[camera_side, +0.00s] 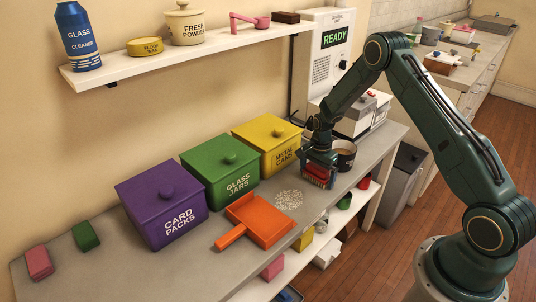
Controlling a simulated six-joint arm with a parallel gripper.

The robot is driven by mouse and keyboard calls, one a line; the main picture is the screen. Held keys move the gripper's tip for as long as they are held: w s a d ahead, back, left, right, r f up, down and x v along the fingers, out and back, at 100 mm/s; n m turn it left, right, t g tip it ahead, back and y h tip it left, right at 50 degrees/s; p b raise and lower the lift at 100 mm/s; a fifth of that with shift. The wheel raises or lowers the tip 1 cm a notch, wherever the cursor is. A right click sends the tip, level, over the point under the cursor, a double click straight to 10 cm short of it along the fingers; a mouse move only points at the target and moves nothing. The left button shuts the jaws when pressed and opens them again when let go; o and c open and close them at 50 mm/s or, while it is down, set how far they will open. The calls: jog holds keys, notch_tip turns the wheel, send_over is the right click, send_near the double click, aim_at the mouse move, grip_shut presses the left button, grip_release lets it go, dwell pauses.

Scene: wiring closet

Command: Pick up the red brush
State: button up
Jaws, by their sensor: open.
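My gripper (319,165) points down over the right part of the grey bench, open. A red block with a dark underside (317,173), which looks like the red brush, is right at its jaws. The gripper hides part of it, and I cannot tell whether the fingers touch it or how far it sits between them.
An orange dustpan (262,220) and scattered white powder (288,199) lie left of my gripper. A dark cup (344,156) stands close on its right. Purple (162,205), green (220,171) and yellow (268,145) lidded bins line the back. Pink (38,263) and green (86,236) blocks lie far left.

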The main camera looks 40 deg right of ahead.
aim_at(318, 167)
dwell(0.3)
jog(key=c, duration=0.7)
jog(key=shift+r, duration=0.15)
notch_tip(318, 167, up, 20)
jog(key=shift+f, duration=0.1)
dwell(0.4)
dwell(0.3)
jog(key=shift+o, duration=1.2)
jog(key=shift+c, duration=0.8)
jog(key=shift+f, duration=0.1)
jog(key=shift+f, duration=0.1)
